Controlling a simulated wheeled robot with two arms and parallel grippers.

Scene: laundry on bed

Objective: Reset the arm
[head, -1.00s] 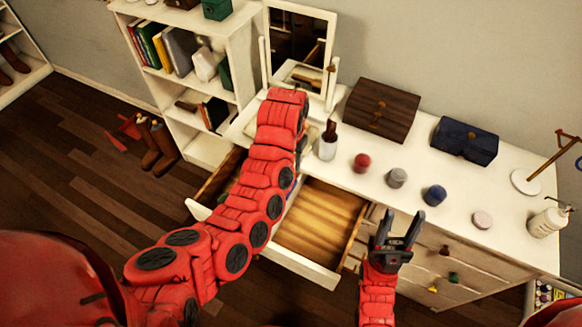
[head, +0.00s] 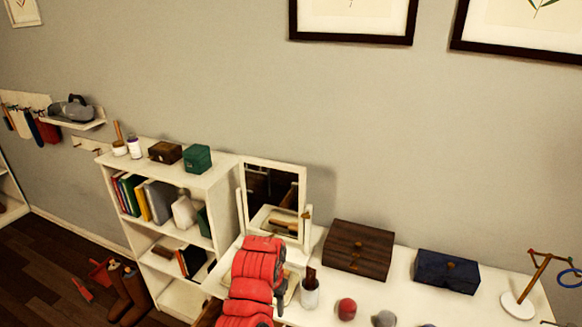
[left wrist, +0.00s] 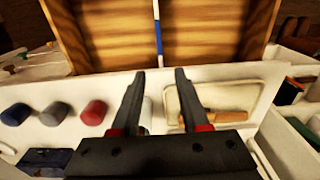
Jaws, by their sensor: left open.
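My left arm reaches over the white dresser (head: 405,262) in the head view, and its gripper is hidden there by the arm. In the left wrist view my left gripper (left wrist: 157,72) is open with nothing between its fingers. It hovers over the dresser top, close to an open drawer (left wrist: 82,40) with a wooden floor. A thin blue-and-white strip (left wrist: 157,30) shows in that drawer. My right gripper is not in view.
A mirror (head: 284,185), a cup (head: 310,293), a brown box (head: 359,249), a navy box (head: 447,271) and a red round item (head: 346,309) stand on the dresser. A pale tray (left wrist: 240,98) holds a wooden-handled item. A bookshelf (head: 228,190) stands left.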

